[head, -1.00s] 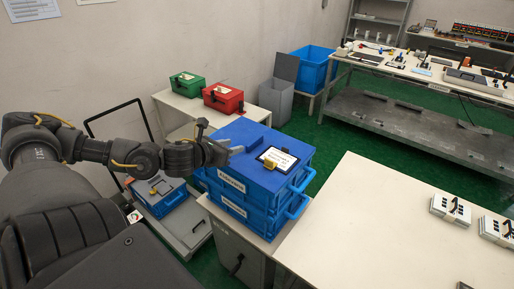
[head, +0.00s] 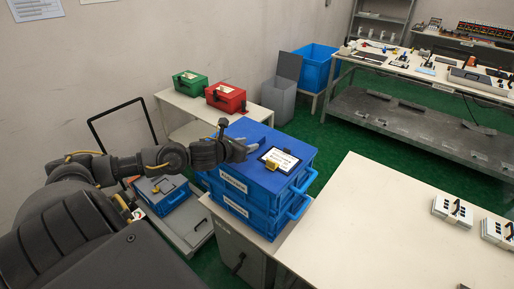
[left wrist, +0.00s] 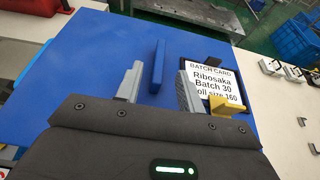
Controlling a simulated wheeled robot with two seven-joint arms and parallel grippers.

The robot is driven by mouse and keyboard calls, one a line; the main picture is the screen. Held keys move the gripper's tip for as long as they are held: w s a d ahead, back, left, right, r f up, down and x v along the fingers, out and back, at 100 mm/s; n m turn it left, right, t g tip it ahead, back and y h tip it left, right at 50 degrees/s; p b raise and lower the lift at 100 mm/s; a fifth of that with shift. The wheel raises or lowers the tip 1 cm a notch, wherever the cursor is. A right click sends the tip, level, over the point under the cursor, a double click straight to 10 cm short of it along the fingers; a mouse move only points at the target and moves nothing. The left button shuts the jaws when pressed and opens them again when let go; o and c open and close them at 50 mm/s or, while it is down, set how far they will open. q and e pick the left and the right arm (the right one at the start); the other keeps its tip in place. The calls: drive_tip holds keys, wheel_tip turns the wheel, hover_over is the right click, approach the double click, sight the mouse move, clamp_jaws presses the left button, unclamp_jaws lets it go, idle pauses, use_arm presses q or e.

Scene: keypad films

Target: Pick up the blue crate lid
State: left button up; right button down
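The blue crate lid (head: 246,173) lies flat on top of the stacked blue crates (head: 245,203) in the head view. It fills much of the left wrist view (left wrist: 75,75). A raised blue handle bar (left wrist: 158,62) stands on it. My left gripper (head: 252,147) is over the lid, open and empty. In the left wrist view its fingers (left wrist: 160,80) lie on either side of the bar's near part; I cannot tell whether they are low enough to flank it. A framed batch card (left wrist: 213,80) with a yellow clip (left wrist: 226,106) lies right of the fingers. My right gripper is not in view.
A pale table (head: 370,225) stands close on the right, with white keypad units (head: 452,211). A green case (head: 188,84) and a red case (head: 225,97) sit on a bench behind. A smaller blue crate (head: 165,200) stands at left on a grey cart.

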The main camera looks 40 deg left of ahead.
sight(255, 142)
use_arm(q)
drive_tip(key=shift+p+x, duration=0.5)
drive_tip(key=shift+x, duration=1.4)
clamp_jaws()
